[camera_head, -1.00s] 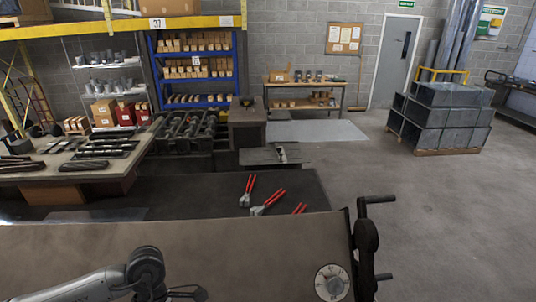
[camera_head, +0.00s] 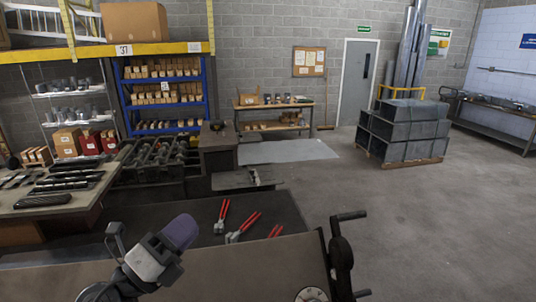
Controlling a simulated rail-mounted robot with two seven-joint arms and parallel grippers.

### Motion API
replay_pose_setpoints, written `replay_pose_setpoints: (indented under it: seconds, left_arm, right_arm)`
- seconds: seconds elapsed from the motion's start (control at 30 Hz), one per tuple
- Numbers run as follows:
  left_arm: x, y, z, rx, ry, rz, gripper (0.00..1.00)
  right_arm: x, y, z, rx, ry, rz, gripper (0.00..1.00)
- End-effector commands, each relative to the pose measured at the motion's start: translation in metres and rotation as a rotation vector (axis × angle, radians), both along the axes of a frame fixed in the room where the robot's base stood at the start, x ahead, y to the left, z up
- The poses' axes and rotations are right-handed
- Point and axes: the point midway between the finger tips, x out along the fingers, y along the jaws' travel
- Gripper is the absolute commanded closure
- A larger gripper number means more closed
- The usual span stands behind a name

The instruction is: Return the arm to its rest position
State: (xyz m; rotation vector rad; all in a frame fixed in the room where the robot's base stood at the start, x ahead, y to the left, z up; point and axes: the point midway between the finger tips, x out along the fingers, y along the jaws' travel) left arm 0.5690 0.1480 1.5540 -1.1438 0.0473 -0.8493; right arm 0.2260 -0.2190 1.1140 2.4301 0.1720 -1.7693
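My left arm rises from the bottom left of the head view, with grey and dark links and a purple-grey rounded end. A dark, narrow piece at its left looks like my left gripper (camera_head: 116,238). It stands above the brown top of the bench machine (camera_head: 235,272), seemingly apart from it. Its fingers are too small and turned too far to show whether they are open. I see nothing held in it. My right arm and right gripper are not in view.
Red-handled hand tools (camera_head: 243,227) lie on the dark bench (camera_head: 275,208) beyond the machine. A black crank (camera_head: 342,252) and a round dial (camera_head: 312,295) sit at the machine's right end. Stacked grey ducts (camera_head: 405,130) stand on a pallet; the floor at right is clear.

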Motion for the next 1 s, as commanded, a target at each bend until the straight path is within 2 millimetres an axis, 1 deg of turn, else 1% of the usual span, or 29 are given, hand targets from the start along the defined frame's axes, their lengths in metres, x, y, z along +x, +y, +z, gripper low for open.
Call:
replay_pose_setpoints:
  seconds: [0.03,0.1,0.17,0.2,0.27,0.33,0.37,0.43,0.47,0.5,0.57,0.6,0.73,0.87,0.9,0.97,1.0]
  left_arm:
    - [0.0,0.005,0.018,-0.108,0.012,0.047,0.67]
    - [0.0,0.018,0.036,-0.268,0.053,0.123,0.67]
    - [0.0,0.029,0.044,-0.403,0.105,0.188,0.67]
    - [-0.001,0.036,0.046,-0.492,0.149,0.229,0.67]
    - [-0.003,0.047,0.042,-0.622,0.23,0.292,0.67]
    - [-0.007,0.057,0.028,-0.767,0.35,0.369,0.67]
    - [-0.01,0.061,0.018,-0.826,0.411,0.403,0.67]
    - [-0.02,0.068,-0.013,-0.957,0.582,0.485,0.67]
    - [-0.026,0.069,-0.026,-1.0,0.65,0.514,0.67]
    - [-0.033,0.07,-0.044,-1.047,0.736,0.547,0.67]
    - [-0.046,0.07,-0.069,-1.104,0.855,0.582,0.67]
    - [-0.054,0.069,-0.085,-1.137,0.928,0.598,0.67]
    - [-0.081,0.066,-0.129,-1.236,1.118,0.609,0.67]
    - [-0.111,0.068,-0.173,-1.336,1.262,0.649,0.67]
    - [-0.121,0.07,-0.187,-1.367,1.299,0.673,0.67]
    - [-0.138,0.074,-0.208,-1.41,1.352,0.716,0.67]
    - [-0.15,0.076,-0.222,-1.437,1.386,0.751,0.67]
  right_arm:
    - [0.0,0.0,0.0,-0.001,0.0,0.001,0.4]
    - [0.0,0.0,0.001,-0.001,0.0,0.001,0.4]
    - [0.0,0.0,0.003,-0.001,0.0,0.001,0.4]
    - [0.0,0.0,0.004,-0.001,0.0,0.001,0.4]
    - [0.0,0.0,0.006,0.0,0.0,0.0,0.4]
    - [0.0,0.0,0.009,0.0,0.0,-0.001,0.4]
    - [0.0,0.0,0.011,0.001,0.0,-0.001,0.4]
    - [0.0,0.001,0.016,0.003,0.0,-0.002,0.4]
    - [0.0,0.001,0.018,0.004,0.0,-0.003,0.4]
    - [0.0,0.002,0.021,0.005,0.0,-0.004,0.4]
    - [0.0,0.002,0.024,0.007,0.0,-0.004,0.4]
    - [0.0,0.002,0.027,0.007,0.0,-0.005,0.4]
    - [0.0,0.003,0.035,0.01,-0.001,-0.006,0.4]
    - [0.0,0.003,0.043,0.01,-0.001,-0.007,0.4]
    - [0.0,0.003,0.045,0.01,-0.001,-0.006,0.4]
    - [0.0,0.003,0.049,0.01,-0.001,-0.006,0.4]
    - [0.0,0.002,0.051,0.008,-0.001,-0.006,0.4]
